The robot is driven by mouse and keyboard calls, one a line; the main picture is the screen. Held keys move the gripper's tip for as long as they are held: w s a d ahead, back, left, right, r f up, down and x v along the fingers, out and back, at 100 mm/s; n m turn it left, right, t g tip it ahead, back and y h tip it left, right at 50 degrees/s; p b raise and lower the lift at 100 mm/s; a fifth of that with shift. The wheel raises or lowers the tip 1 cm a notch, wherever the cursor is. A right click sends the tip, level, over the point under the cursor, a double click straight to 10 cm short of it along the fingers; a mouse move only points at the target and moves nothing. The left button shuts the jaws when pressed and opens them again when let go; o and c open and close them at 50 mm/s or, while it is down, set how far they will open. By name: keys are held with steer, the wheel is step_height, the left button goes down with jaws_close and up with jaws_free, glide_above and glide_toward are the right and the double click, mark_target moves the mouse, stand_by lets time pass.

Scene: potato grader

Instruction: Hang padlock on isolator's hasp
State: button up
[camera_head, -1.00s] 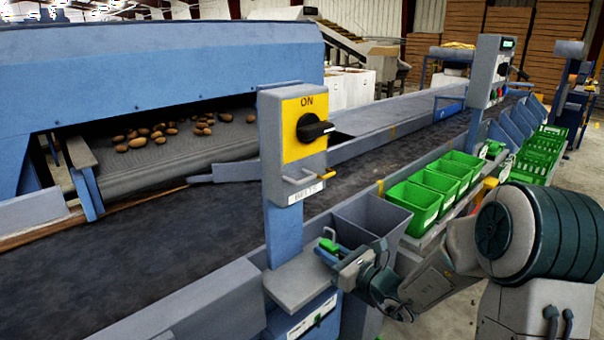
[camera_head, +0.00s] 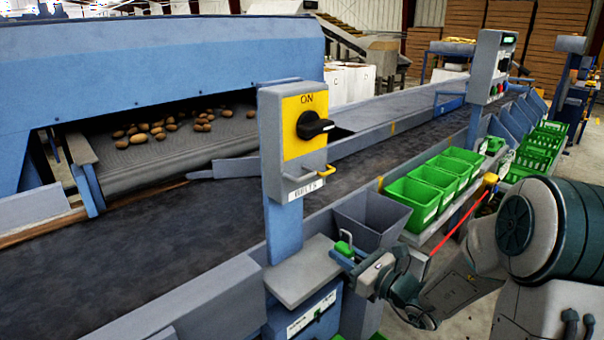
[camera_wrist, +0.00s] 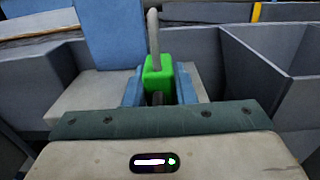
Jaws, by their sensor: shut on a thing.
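The green padlock (camera_head: 344,247) with a grey shackle is held upright in my gripper (camera_head: 347,255). In the wrist view the padlock (camera_wrist: 158,70) sits between the two blue fingers of my gripper (camera_wrist: 160,88), its shackle pointing up. The isolator (camera_head: 297,140) is a grey box with a yellow plate and a black rotary handle beside the word ON. Its hasp (camera_head: 303,183) is at the lower front, above a BELTS label, with a yellow piece at its right end. My gripper is below and to the right of the hasp, apart from it.
A grey ledge (camera_head: 300,275) lies under the isolator's blue post (camera_head: 284,230). A grey open bin (camera_head: 372,218) stands just behind my gripper. Green trays (camera_head: 412,200) line the conveyor's side. The dark conveyor belt (camera_head: 150,255) runs behind the post. Potatoes (camera_head: 150,130) lie at the left.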

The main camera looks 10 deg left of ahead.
steer(key=shift+v, duration=2.15)
